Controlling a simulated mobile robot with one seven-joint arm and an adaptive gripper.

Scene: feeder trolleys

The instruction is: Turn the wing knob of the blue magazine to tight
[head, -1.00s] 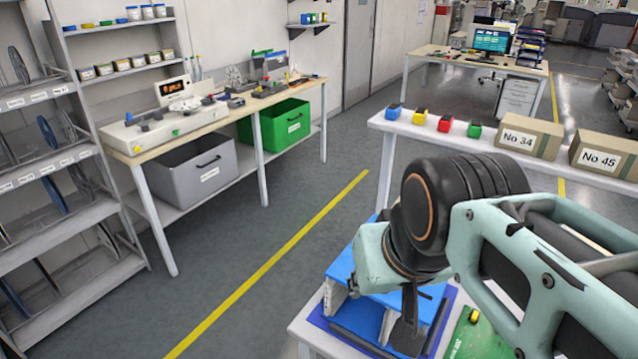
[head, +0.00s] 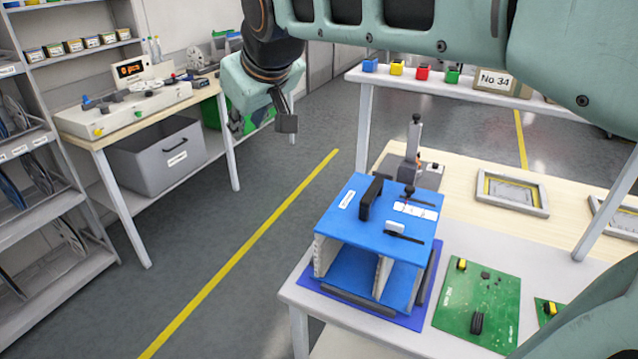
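The blue magazine (head: 352,222) stands upright on a darker blue mat at the front left of the near table in the head view. Its top carries a black upright handle (head: 370,199), a white label and dark slots. A small dark knob (head: 408,193), which looks like the wing knob, sits by a white marked strip; its exact angle is too small to read. My gripper (head: 286,120) hangs in the air up and left of the magazine, apart from it. Its dark fingers are seen side-on and overlap, so their opening is unclear. Nothing shows held in it.
A grey device with a tall post (head: 414,150) stands just behind the magazine. Green circuit boards (head: 478,292) lie to its right, grey frames (head: 511,192) farther back. A raised shelf (head: 430,88) with small coloured boxes crosses behind. Open floor lies left.

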